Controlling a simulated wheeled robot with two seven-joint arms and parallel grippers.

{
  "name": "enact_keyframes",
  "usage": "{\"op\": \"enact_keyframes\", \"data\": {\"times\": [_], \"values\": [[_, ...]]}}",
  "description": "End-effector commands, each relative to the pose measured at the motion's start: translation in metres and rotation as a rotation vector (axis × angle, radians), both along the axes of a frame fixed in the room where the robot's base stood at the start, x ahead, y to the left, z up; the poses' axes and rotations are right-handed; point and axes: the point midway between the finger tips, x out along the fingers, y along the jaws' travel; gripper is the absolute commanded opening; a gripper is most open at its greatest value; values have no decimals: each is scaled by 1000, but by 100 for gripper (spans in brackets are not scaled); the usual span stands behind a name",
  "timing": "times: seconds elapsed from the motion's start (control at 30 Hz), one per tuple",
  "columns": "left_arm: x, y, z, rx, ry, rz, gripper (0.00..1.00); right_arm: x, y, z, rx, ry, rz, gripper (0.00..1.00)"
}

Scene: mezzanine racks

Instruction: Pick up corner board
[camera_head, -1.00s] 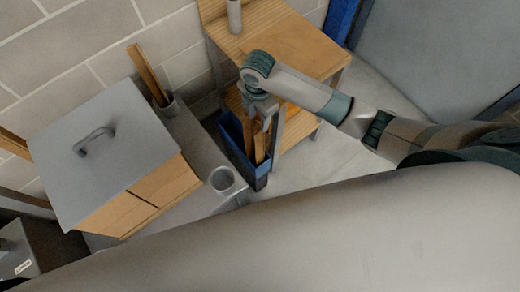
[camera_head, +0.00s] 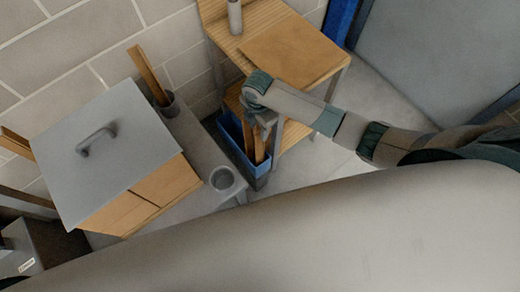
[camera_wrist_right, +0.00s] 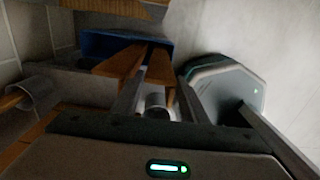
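Brown corner boards (camera_head: 249,137) stand upright, leaning a little, in a blue bin (camera_head: 229,128) beside the wooden shelf unit. In the right wrist view two boards (camera_wrist_right: 121,62) rise from the blue bin (camera_wrist_right: 97,43), just beyond the fingers. My right gripper (camera_head: 262,121) points down over the bin's right part, close to the board tops. My left gripper is not in view.
A grey-lidded wooden box (camera_head: 101,150) stands on the left. Another brown board (camera_head: 147,73) stands in a grey cup (camera_head: 168,104). An empty grey cup (camera_head: 222,179) sits near the bin. The wooden shelf unit (camera_head: 292,48) is close behind my right arm. Floor at right is clear.

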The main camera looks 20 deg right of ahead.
Motion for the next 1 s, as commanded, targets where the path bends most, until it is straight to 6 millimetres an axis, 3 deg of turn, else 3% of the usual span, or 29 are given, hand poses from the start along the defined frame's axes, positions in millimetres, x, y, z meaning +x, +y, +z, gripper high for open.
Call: {"op": "enact_keyframes", "data": {"times": [0.33, 0.83, 0.87, 1.0], "values": [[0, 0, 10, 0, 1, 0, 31, 1, -1, -35, -1, 1, -1, 40], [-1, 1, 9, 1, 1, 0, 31, 1, -1, -38, -1, -1, 0, 40], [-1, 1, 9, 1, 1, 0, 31, 1, -1, -38, -1, -1, 0, 37], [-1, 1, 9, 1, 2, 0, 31, 1, -1, -38, -1, -1, 0, 4]]}}
